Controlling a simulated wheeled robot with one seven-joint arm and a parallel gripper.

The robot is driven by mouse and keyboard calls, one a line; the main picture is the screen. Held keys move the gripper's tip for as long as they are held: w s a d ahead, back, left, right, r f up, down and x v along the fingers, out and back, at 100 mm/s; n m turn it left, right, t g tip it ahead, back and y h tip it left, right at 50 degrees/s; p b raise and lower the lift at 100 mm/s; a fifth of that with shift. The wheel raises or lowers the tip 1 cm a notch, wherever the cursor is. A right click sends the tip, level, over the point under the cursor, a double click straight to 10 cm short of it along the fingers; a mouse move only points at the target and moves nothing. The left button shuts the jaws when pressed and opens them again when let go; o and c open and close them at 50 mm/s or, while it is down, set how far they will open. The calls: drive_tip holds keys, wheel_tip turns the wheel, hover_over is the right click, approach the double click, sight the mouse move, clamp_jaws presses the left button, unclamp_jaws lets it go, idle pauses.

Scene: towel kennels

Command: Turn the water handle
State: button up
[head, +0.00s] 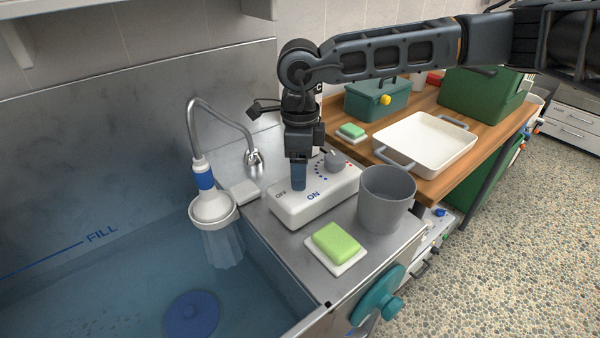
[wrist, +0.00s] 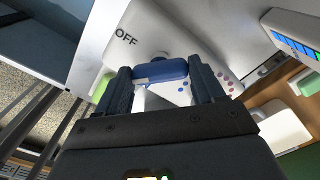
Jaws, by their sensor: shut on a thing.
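The water handle is a blue bar (wrist: 160,72) on a white control box (head: 290,210) marked OFF and ON. My gripper (head: 298,180) comes down onto the box from above, between the two labels in the head view. In the wrist view my gripper (wrist: 162,88) has its dark fingers on either side of the bar, shut on it. The handle's exact angle is partly hidden. A shower head (head: 212,207) on a curved pipe hangs over the tub (head: 60,290), with a pale, water-like stream below it.
A grey cup (head: 386,198) and a green soap on a white dish (head: 336,245) stand close to the box's right and front. A small grey knob (head: 334,160) sits on the box behind my gripper. A white tray (head: 425,142) lies on the wooden bench.

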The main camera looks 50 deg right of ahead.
drive_tip(key=shift+f+m+b, duration=0.1)
drive_tip(key=shift+m+b, duration=1.5)
drive_tip(key=o, duration=1)
drive_tip(key=shift+o, duration=0.2)
drive_tip(key=shift+r+b, duration=0.6)
drive_tip(key=shift+r, duration=3.4)
